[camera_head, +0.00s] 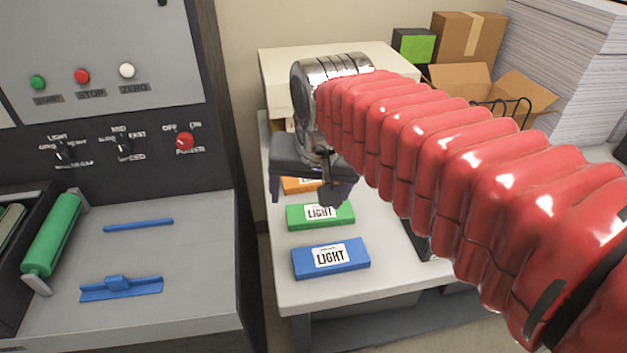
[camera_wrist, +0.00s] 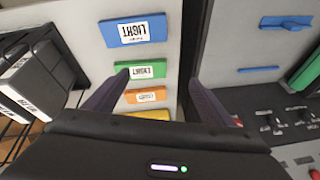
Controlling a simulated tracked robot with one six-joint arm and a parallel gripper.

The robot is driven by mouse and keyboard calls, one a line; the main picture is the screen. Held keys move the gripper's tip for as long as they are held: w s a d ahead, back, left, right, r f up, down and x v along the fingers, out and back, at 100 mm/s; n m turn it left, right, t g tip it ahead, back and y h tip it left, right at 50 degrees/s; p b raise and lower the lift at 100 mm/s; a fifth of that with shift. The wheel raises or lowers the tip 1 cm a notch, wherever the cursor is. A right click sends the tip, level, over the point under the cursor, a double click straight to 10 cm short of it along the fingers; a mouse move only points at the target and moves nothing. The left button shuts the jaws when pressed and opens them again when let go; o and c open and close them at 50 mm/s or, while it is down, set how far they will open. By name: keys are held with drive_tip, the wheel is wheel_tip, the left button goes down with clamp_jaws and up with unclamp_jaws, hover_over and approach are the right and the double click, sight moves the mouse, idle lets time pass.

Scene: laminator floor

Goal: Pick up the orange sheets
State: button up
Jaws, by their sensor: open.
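The orange sheets, a flat orange pack with a white label, lie on the white table. In the head view the pack (camera_head: 289,186) is partly hidden behind my gripper (camera_head: 330,190). In the wrist view the orange pack (camera_wrist: 162,95) shows between the fingers, nearer the left one. My gripper (camera_wrist: 160,80) is open and empty, above the row of packs. A green pack (camera_head: 342,214) and a blue pack (camera_head: 355,258), both labelled LIGHT, lie nearer the table's front. In the wrist view a yellow pack (camera_wrist: 150,115) lies beyond the orange one, partly hidden by the gripper body.
A grey machine (camera_head: 205,260) with buttons, a green roller (camera_head: 52,236) and blue parts stands to the left, across a narrow gap. Cardboard boxes (camera_head: 470,38) and a tall paper stack (camera_head: 570,70) stand at the back right. Dark binders (camera_wrist: 30,78) stand beside the packs.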

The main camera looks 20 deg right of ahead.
drive_tip(key=w+d+m+g, duration=0.1)
drive_tip(key=w+d+m, duration=0.1)
drive_tip(key=w+m, duration=0.35)
drive_tip(key=w+d+m+g, duration=0.1)
drive_tip(key=w+d+m, duration=0.15)
drive_tip(key=w, duration=0.65)
drive_tip(key=w+d+f+m+g, duration=0.1)
drive_tip(key=w+d+f+m, duration=0.2)
drive_tip(key=w, duration=0.3)
drive_tip(key=w+d+f+m+g, duration=0.1)
drive_tip(key=w+d+f+m, duration=0.1)
drive_tip(key=w+d+m, duration=0.1)
drive_tip(key=w+m, duration=0.1)
drive_tip(key=w, duration=0.1)
drive_tip(key=shift+w+d+f, duration=0.25)
drive_tip(key=shift+w+f, duration=0.15)
wheel_tip(320, 180, down, 9)
drive_tip(key=shift+r, duration=0.2)
